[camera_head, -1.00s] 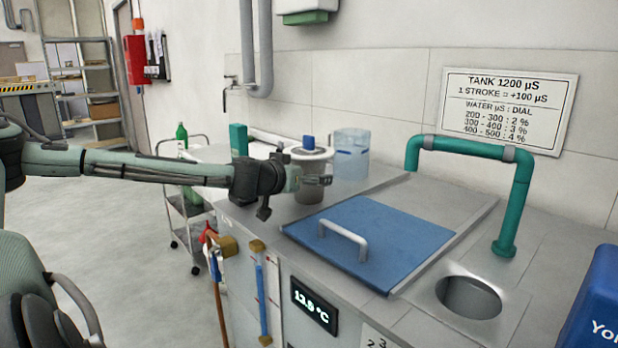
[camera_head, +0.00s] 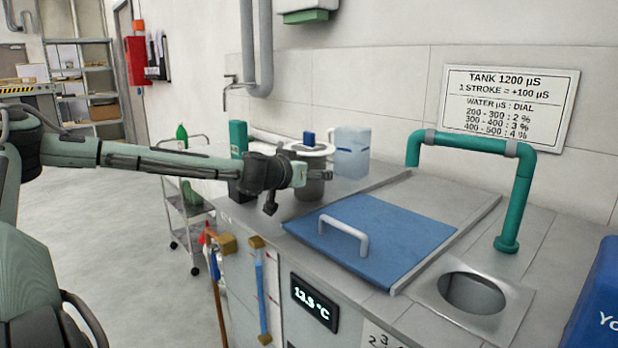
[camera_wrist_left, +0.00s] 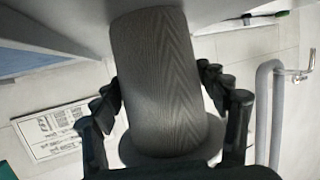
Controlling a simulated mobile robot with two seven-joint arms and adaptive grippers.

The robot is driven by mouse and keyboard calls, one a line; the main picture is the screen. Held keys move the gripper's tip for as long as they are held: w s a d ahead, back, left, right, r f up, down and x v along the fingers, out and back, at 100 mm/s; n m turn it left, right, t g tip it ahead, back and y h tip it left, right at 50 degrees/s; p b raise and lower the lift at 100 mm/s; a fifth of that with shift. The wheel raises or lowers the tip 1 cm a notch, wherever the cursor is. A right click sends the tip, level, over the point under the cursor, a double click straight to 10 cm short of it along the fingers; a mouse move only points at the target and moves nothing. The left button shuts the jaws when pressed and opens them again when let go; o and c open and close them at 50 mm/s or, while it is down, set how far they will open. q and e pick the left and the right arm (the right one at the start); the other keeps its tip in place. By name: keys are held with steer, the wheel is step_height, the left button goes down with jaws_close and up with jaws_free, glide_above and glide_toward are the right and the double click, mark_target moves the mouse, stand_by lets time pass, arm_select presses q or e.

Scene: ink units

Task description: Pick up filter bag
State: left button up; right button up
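The filter bag is a grey woven cylinder under a white ring on the counter's far left part. Its grey side shows in the head view (camera_head: 309,187) and fills the middle of the left wrist view (camera_wrist_left: 157,75). My left gripper (camera_head: 318,175) is at the bag's side. In the left wrist view, the black fingers (camera_wrist_left: 159,78) are spread on either side of the bag, very close to its sides. I cannot tell whether both pads touch it. My right gripper is not in view.
A blue lid (camera_head: 385,240) with a handle covers the counter to the right, near a green pipe (camera_head: 520,195) and a round opening (camera_head: 472,292).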

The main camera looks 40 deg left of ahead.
mark_target(309, 132)
arm_select(q)
steer(key=c, duration=0.7)
